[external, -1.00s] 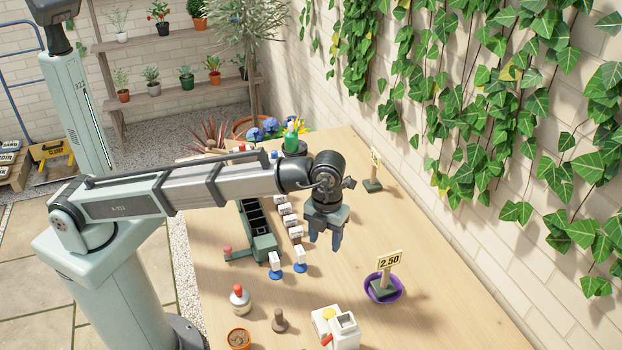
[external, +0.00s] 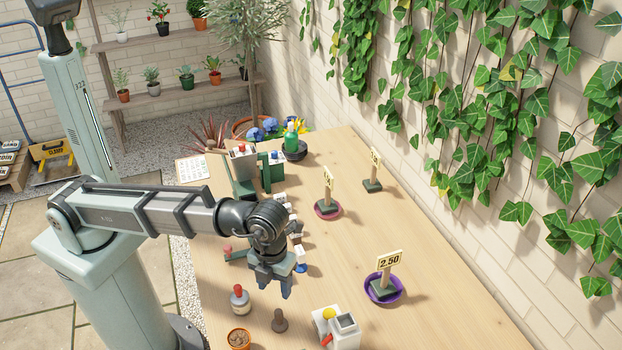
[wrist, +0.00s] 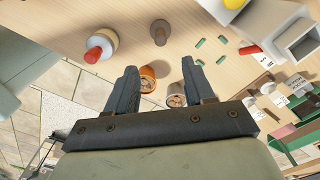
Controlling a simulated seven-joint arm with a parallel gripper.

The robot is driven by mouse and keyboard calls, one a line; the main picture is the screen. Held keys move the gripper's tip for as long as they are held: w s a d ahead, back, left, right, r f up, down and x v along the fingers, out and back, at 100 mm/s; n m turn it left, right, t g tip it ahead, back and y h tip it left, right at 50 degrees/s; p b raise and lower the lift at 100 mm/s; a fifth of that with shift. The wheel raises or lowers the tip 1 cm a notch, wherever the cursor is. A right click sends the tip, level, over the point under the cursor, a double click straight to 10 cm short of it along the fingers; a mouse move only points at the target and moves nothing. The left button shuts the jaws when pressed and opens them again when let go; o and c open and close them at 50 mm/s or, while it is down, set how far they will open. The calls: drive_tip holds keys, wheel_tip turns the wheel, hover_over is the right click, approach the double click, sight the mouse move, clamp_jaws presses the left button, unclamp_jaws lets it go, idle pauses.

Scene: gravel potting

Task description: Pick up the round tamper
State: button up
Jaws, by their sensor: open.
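The round tamper (external: 279,323) stands upright on the wooden table, a dark brown piece with a slim handle and a wider foot. It also shows in the wrist view (wrist: 159,33), beyond my fingertips near the top edge. My gripper (external: 272,289) is open, pointing down, with nothing between its fingers. In the external view it appears just above and behind the tamper, apart from it.
A red-capped bottle (external: 239,300) stands left of the tamper, and the terracotta pot (external: 238,340) is in front. A white device with a yellow knob (external: 338,330) is to the right. A purple dish (external: 397,293) holds a price sign. Small green pieces (wrist: 199,43) lie nearby.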

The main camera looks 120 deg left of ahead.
sight(278, 311)
drive_tip(key=shift+a+f, duration=0.1)
drive_tip(key=shift+f, duration=6.55)
drive_tip(key=shift+c, duration=0.4)
clamp_jaws()
